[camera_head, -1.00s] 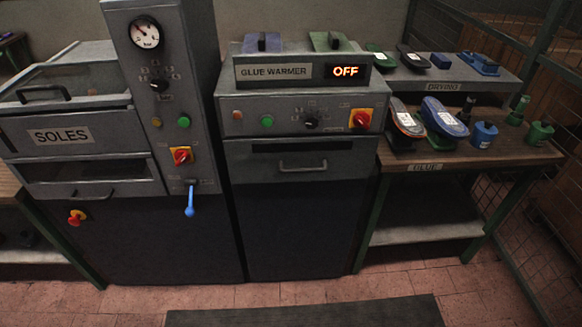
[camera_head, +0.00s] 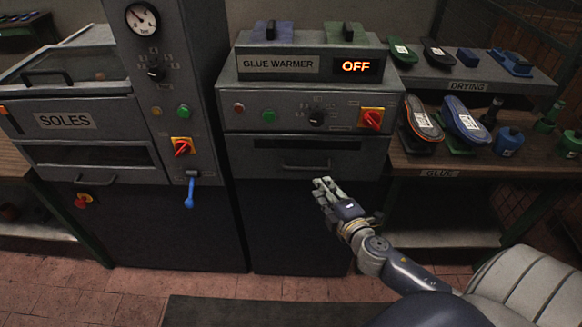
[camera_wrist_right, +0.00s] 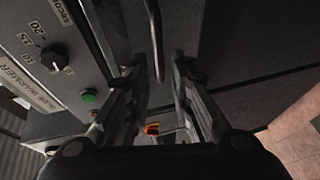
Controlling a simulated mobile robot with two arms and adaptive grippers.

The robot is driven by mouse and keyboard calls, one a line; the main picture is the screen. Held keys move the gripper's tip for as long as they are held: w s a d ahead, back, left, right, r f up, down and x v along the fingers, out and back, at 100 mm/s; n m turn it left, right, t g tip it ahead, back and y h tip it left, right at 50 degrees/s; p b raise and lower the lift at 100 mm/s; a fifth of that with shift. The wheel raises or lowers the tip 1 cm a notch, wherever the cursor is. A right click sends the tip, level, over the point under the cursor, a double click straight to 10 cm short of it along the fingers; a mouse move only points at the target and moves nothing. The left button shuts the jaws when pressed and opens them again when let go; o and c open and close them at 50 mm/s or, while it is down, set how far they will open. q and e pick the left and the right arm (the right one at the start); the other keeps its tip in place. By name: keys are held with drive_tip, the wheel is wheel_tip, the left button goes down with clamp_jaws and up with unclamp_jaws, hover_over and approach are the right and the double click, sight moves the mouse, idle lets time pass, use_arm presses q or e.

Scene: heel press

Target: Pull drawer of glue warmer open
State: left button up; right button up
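The glue warmer (camera_head: 285,130) is a grey cabinet with a lit OFF display. Its drawer (camera_head: 350,160) has a dark slot and a bar handle (camera_head: 306,168) below that slot; the drawer front looks flush with the cabinet. My right gripper (camera_head: 322,188) is just below and right of the handle in the head view. In the right wrist view the gripper (camera_wrist_right: 155,85) is open, its two fingers apart. The handle (camera_wrist_right: 156,40) shows in the gap between them, slightly beyond the tips; I cannot tell whether they touch it. My left gripper is not in view.
A press with a blue lever (camera_head: 189,192) and a soles drawer unit (camera_head: 65,120) stand at the left. A glue table (camera_head: 450,160) with shoes and glue pots is at the right. The floor (camera_head: 75,300) in front is clear, with a dark mat (camera_head: 240,312).

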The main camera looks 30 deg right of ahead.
sight(309, 171)
drive_tip(key=p+x, duration=0.1)
drive_tip(key=x, duration=0.9)
drive_tip(key=shift+w, duration=0.4)
clamp_jaws()
